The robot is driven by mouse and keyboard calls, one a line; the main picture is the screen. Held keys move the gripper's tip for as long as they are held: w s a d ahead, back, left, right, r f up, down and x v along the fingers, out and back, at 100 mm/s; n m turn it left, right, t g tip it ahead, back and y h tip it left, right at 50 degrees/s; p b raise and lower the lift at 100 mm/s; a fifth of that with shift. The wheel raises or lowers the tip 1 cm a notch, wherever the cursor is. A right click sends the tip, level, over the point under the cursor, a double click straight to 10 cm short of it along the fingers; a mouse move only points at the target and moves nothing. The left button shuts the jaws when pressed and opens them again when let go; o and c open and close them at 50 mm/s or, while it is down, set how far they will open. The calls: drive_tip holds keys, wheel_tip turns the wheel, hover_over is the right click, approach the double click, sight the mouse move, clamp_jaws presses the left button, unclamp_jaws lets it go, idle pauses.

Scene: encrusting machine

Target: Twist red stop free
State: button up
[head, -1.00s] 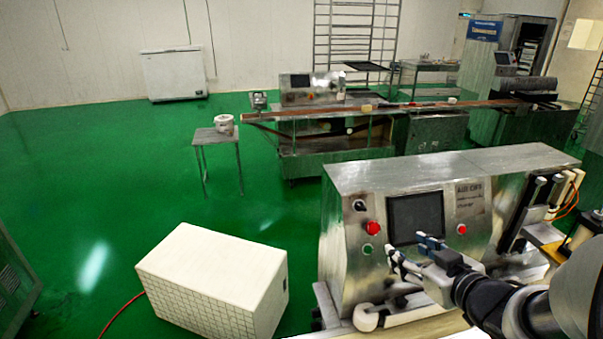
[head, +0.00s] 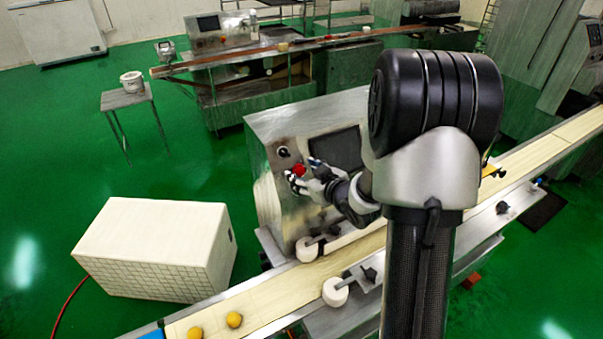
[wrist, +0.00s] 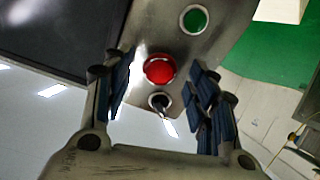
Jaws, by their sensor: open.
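The red stop button (wrist: 160,69) is a round red knob in a metal ring on the steel control panel (wrist: 140,25). In the wrist view it lies between my open fingers, a little beyond the fingertips, with a gap on both sides. In the head view the red button (head: 299,170) shows at the fingertips of my gripper (head: 302,176), which faces the panel of the encrusting machine (head: 262,140). Whether the fingers touch the button cannot be told. My gripper (wrist: 160,88) holds nothing.
A black selector switch (wrist: 159,101) sits close beside the red button, between my fingers. A green button (wrist: 194,19) is on its other side. A dark screen (head: 336,150) is right of the buttons. A conveyor belt (head: 262,298) runs in front of the machine.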

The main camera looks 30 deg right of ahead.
drive_tip(key=shift+x, duration=0.9)
drive_tip(key=shift+c, duration=0.2)
